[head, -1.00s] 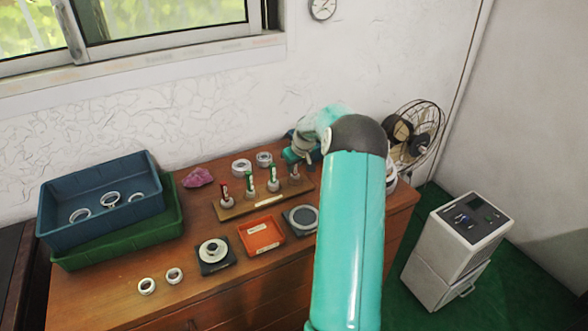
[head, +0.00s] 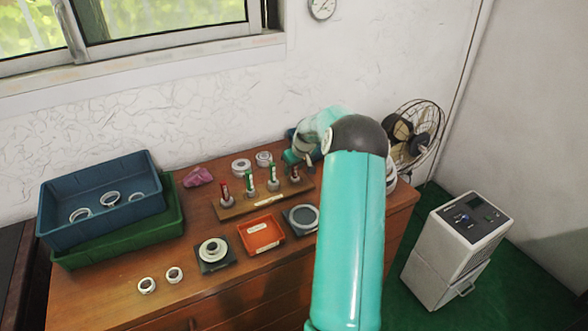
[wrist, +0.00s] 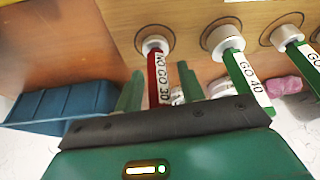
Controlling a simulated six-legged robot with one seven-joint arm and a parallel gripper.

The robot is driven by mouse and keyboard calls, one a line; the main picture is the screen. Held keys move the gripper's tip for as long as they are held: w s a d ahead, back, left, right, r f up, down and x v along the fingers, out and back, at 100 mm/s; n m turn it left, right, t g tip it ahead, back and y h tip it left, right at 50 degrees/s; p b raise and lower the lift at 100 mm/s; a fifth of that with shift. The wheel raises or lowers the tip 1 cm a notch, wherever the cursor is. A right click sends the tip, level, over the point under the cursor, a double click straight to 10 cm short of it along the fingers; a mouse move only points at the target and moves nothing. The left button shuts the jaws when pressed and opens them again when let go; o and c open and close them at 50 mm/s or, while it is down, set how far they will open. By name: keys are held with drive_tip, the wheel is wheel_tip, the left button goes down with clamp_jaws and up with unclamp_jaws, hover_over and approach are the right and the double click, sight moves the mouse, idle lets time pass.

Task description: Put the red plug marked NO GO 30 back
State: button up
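The red plug marked NO GO 30 (wrist: 154,75) stands at the end of the wooden rack (wrist: 185,18), its pale cylinder end (wrist: 156,42) at a dark-ringed spot on the rack. It shows as the rightmost plug in the head view (head: 295,172). My gripper (wrist: 161,88) is open, with one green finger on each side of the red handle and gaps between. Beside it stands a green plug marked GO 40 (wrist: 238,70). In the head view my gripper (head: 296,160) is small and partly hidden by my arm. I cannot tell how deep the plug sits.
More plugs stand on the rack, a red one (head: 225,192) at its left end. In front lie a red tray (head: 262,243) and dark fixtures. Rings lie behind the rack and at the front left. Blue (head: 60,217) and green bins (head: 172,232) stand left, near a pink lump (head: 198,177).

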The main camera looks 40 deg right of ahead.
drive_tip(key=d+v, duration=0.1)
drive_tip(key=v, duration=1.1)
drive_tip(key=s+a+r+n, duration=0.1)
drive_tip(key=a+r, duration=0.3)
drive_tip(key=a, duration=0.6)
drive_tip(key=s+a+r, duration=0.1)
drive_tip(key=a+r, duration=0.4)
drive_tip(key=a, duration=0.5)
drive_tip(key=s+a+r+n, duration=0.15)
drive_tip(key=a+r, duration=0.25)
drive_tip(key=a, duration=0.6)
drive_tip(key=s+a+t, duration=0.1)
drive_tip(key=s+a, duration=1.6)
drive_tip(key=s, duration=0.2)
drive_tip(key=shift+s+f+y, duration=0.15)
drive_tip(key=shift+s+y, duration=0.1)
drive_tip(key=shift+y, duration=0.15)
drive_tip(key=shift+m, duration=0.35)
